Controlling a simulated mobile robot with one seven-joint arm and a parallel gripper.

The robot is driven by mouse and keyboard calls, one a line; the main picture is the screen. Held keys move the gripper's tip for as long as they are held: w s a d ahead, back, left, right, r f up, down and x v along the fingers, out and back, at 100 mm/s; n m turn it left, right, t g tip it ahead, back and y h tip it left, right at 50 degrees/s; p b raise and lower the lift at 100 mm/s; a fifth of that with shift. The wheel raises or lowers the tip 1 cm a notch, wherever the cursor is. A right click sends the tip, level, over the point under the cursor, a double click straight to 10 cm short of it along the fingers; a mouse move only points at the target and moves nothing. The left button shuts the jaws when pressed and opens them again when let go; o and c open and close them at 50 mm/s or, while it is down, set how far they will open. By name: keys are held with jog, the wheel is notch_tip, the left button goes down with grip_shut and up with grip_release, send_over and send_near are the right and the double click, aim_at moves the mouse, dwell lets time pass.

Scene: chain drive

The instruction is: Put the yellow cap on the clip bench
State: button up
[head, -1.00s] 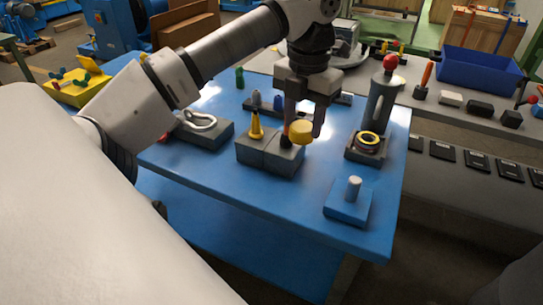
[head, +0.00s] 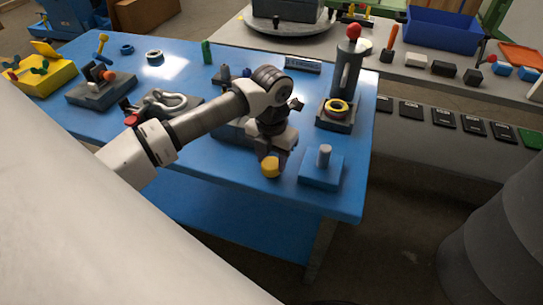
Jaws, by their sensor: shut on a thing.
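My gripper (head: 271,156) points down and is shut on the yellow cap (head: 271,168). It holds the cap near the front edge of the blue bench (head: 335,202), left of a blue block with an upright grey peg (head: 324,156). The cap looks raised above the bench, but its exact height is hard to tell. No label shows which surface is the clip bench; the blue bench is the large one in front of me.
A grey holder with a yellow ring (head: 337,108) and a tall grey post with a red knob (head: 347,62) stand behind the peg block. A shackle on a dark block (head: 165,104) lies left, beside my arm. My arm hides the middle of the bench.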

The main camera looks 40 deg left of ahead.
jog(key=shift+f, duration=0.3)
jog(key=shift+f, duration=0.15)
jog(key=o, duration=1)
jog(key=shift+c, duration=0.2)
